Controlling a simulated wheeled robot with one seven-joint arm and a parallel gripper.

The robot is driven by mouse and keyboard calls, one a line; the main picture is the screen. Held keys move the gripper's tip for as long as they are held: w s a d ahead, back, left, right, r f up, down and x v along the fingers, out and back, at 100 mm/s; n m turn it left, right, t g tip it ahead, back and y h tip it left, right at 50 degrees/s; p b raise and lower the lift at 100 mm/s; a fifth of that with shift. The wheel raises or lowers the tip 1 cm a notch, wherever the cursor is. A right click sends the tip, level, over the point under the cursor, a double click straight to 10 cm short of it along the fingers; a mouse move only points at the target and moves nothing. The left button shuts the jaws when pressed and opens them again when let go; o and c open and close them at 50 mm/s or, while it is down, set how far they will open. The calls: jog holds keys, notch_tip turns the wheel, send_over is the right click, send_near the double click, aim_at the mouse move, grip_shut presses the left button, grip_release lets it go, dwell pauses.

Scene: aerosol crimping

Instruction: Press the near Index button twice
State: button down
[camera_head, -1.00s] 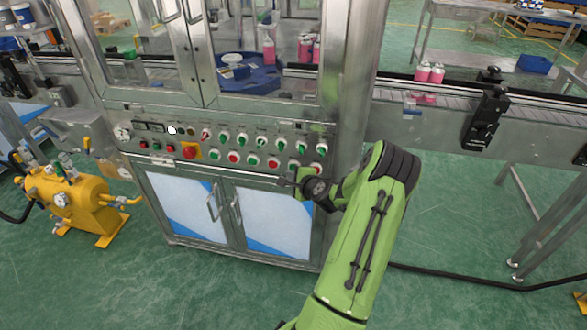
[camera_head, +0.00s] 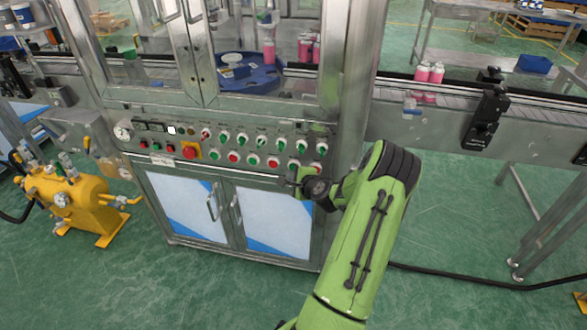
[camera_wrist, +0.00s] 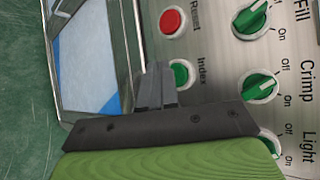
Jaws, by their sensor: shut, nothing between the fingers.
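The Index button (camera_wrist: 181,73) is a round green button in a pale ring, with its name printed beside it in the wrist view. In the head view it appears to be the green button (camera_head: 293,164) in the lower row of the panel, just above my gripper. My gripper (camera_wrist: 158,72) is shut and empty. Its fingertips are right beside the Index button and overlap the button's left rim in the wrist view. I cannot tell whether they touch it. The fingers look small and partly unclear in the head view.
The red Reset button (camera_wrist: 172,21) is close by. Green Fill (camera_wrist: 252,18) and Crimp (camera_wrist: 262,87) knobs stand out from the panel. A red emergency stop (camera_head: 190,151) is further left. Cabinet doors (camera_head: 273,220) are below. Pink cans (camera_head: 430,74) stand on the conveyor at right.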

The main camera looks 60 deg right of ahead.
dwell(0.7)
jog(key=shift+w+d, duration=0.2)
jog(key=shift+d, duration=0.25)
jog(key=shift+w+d, duration=0.15)
jog(key=shift+d, duration=0.15)
dwell(0.5)
jog(key=shift+s+a, duration=0.35)
jog(key=shift+a, duration=0.35)
jog(key=a, duration=0.1)
jog(key=s+a+b, duration=0.1)
jog(key=a, duration=0.1)
jog(key=s+a, duration=0.1)
jog(key=shift+a, duration=0.3)
jog(key=shift+w, duration=0.1)
dwell(0.9)
